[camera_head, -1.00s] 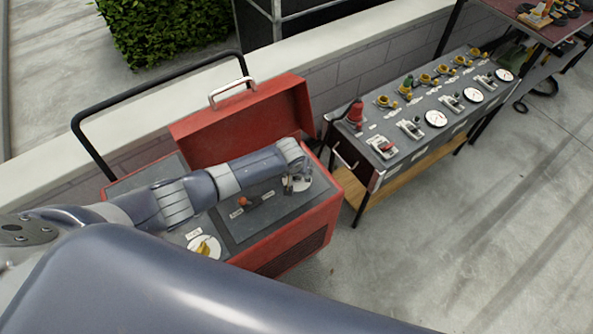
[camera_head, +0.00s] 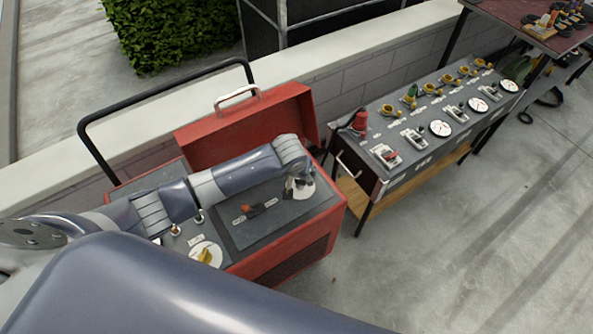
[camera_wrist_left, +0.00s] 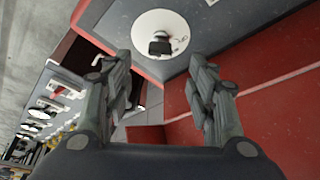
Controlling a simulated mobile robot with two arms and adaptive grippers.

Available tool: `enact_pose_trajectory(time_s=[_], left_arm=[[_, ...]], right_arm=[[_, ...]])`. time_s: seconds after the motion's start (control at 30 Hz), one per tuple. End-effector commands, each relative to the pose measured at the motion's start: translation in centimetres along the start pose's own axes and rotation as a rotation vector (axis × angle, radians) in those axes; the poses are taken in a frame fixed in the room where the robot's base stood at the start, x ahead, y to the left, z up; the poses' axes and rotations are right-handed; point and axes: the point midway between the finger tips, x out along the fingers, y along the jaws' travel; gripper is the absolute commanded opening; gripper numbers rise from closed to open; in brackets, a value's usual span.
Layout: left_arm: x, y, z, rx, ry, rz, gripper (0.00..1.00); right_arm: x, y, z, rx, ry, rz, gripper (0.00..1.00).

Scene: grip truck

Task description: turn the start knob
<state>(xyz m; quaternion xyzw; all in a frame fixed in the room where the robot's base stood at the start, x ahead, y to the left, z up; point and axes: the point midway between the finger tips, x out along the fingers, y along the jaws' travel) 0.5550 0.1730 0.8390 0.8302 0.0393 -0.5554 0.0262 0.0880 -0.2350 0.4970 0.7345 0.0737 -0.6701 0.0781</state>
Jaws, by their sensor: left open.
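A red machine box (camera_head: 285,245) with a raised red lid has a dark top panel. At the panel's right end is a white round dial (camera_head: 307,187), partly hidden by my left gripper (camera_head: 293,188). In the left wrist view, the dial (camera_wrist_left: 138,28) carries a black knob (camera_wrist_left: 160,46). My left gripper (camera_wrist_left: 160,78) is open, its fingers spread below the knob in that view, with nothing between them. Contact with the knob is not visible. A second white dial with a yellow knob (camera_head: 205,256) is at the panel's front left. Labels are too small to read. My right gripper is not in view.
The open lid (camera_head: 250,127) rises behind my left arm. A long bench (camera_head: 430,125) with gauges and yellow valves stands to the right. A black rail (camera_head: 160,93) is at the left.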

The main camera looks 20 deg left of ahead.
Motion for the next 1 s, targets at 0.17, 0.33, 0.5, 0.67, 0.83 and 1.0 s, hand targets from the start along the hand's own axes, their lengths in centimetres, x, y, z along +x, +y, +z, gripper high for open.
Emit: enact_pose_trajectory(time_s=[0.17,0.33,0.5,0.67,0.83,1.0], left_arm=[[-2.2,0.0,0.0,0.000,0.000,0.001,0.52],[-3.4,-0.1,0.1,-0.001,-0.002,-0.001,0.52],[-3.6,-0.1,0.1,-0.001,-0.001,-0.001,0.52],[-3.6,0.0,0.1,-0.001,-0.001,-0.001,0.52],[-3.6,0.0,0.1,-0.001,-0.001,-0.001,0.52],[-3.6,0.0,0.1,0.000,-0.001,-0.001,0.52]], right_arm=[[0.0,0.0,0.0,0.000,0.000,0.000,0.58],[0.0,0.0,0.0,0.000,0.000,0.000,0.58],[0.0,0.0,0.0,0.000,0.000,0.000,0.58],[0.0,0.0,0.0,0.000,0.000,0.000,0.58],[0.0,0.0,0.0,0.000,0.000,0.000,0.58],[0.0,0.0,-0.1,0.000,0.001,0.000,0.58]])
